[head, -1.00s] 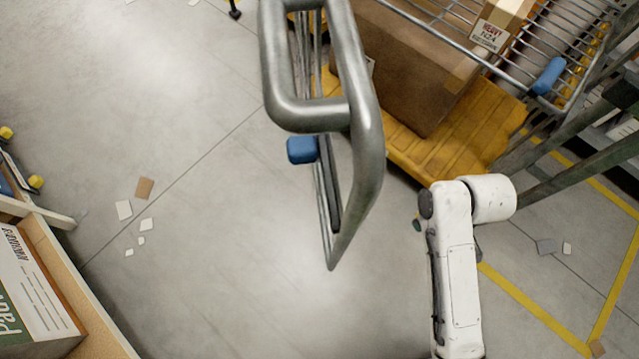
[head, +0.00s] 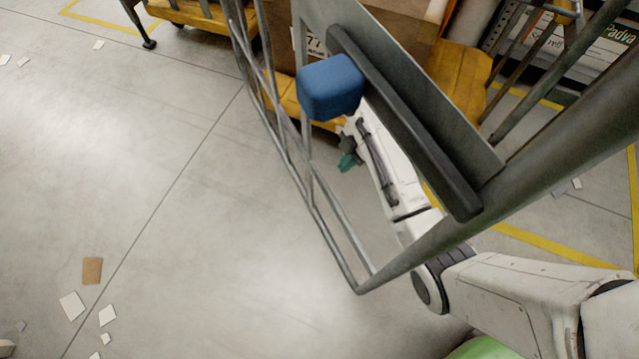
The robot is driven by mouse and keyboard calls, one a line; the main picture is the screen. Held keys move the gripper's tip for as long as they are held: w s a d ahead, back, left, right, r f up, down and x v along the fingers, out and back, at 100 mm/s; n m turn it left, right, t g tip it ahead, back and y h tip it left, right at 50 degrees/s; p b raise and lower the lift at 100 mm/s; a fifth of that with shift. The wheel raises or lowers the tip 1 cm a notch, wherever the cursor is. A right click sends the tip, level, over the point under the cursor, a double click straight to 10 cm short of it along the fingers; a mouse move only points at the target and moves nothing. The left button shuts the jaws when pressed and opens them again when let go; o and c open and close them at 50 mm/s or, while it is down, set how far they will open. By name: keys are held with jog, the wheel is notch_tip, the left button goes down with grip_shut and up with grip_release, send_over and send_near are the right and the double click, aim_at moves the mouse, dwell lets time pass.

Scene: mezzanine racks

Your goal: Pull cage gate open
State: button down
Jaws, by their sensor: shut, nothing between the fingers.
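The cage gate (head: 320,232) is a grey metal tube frame with thin bars, large and close in the middle of the head view. It carries a grey plate with a long black bar (head: 405,125) and a blue block (head: 331,87). My white arm comes in from the lower right, and its forearm runs up behind the gate. The small dark and teal tip of my gripper (head: 347,160) shows below the blue block, past the gate's bars. It is shut and empty. The wrist is partly hidden by the block and plate, and I cannot tell whether the gripper touches the gate.
A yellow cart (head: 462,80) with a brown cardboard box (head: 408,22) stands behind the gate. Another yellow cart is at the top left. Paper scraps (head: 91,270) lie on the left floor, which is otherwise clear. Yellow floor lines run on the right.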

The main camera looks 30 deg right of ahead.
jog(key=a+f+b, duration=0.6)
jog(key=a+f, duration=0.1)
jog(key=f, duration=0.2)
jog(key=shift+w+a, duration=0.3)
jog(key=shift+w, duration=0.1)
